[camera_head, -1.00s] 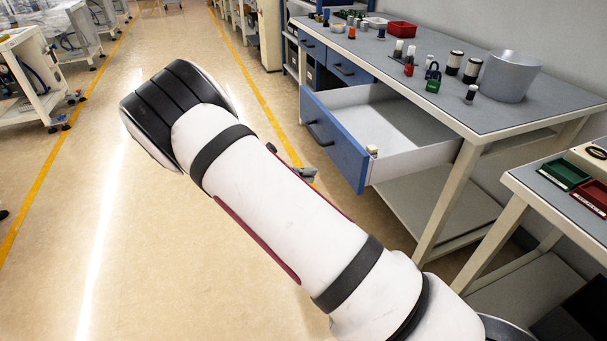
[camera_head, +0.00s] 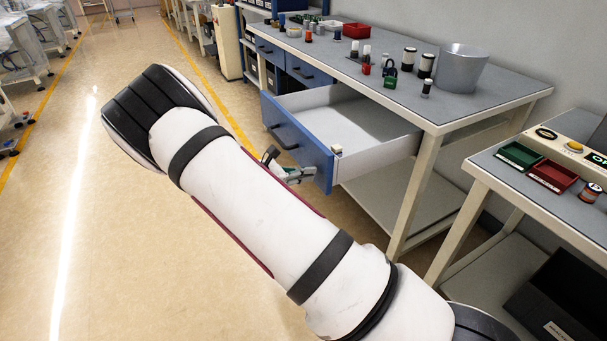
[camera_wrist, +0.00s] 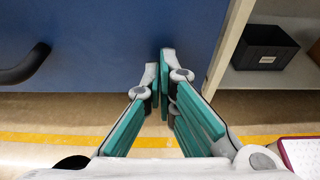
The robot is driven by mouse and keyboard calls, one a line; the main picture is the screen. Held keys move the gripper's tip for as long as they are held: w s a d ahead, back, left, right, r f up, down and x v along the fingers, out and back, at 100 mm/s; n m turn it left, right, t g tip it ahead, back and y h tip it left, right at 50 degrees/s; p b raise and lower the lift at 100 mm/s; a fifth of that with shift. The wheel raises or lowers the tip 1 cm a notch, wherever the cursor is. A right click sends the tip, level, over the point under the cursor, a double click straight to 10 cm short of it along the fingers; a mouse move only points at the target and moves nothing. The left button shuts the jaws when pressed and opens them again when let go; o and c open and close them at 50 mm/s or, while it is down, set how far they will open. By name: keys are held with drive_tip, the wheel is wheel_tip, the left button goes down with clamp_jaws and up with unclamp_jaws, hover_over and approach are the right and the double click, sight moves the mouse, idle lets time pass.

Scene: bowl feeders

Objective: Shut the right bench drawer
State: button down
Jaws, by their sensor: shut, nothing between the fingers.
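The right bench drawer (camera_head: 375,118) is pulled well out from under the bench top. Its inside is white and looks empty, apart from a small pale block at its near front corner. Its blue front (camera_head: 313,151) bears a black handle (camera_head: 284,137). The blue front also fills the upper left of the wrist view (camera_wrist: 105,45), with the handle (camera_wrist: 25,66) at far left. My gripper (camera_head: 308,174) is at the lower near part of the drawer front, beside the handle. In the wrist view its fingers (camera_wrist: 160,75) are together and empty, close to the front. I cannot tell if they touch.
The grey bench top (camera_head: 400,91) holds a grey bucket (camera_head: 462,68), a green padlock (camera_head: 390,77) and several small cylinders. A second bench (camera_head: 510,190) with green and red trays stands at right. A black bin (camera_wrist: 265,47) sits on a shelf. The floor at left is clear.

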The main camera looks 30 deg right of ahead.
drive_tip(key=d, duration=2.2)
drive_tip(key=w+d, duration=0.1)
drive_tip(key=d, duration=1)
drive_tip(key=shift+d+b, duration=0.1)
drive_tip(key=shift+b, duration=0.3)
drive_tip(key=shift+w+d, duration=0.1)
drive_tip(key=shift+d, duration=0.6)
drive_tip(key=shift+d+r, duration=0.1)
drive_tip(key=shift+a, duration=0.35)
drive_tip(key=v, duration=0.4)
drive_tip(key=p+v, duration=0.1)
drive_tip(key=v, duration=0.4)
drive_tip(key=f+p+v, duration=0.1)
drive_tip(key=v, duration=0.3)
drive_tip(key=shift+a, duration=0.45)
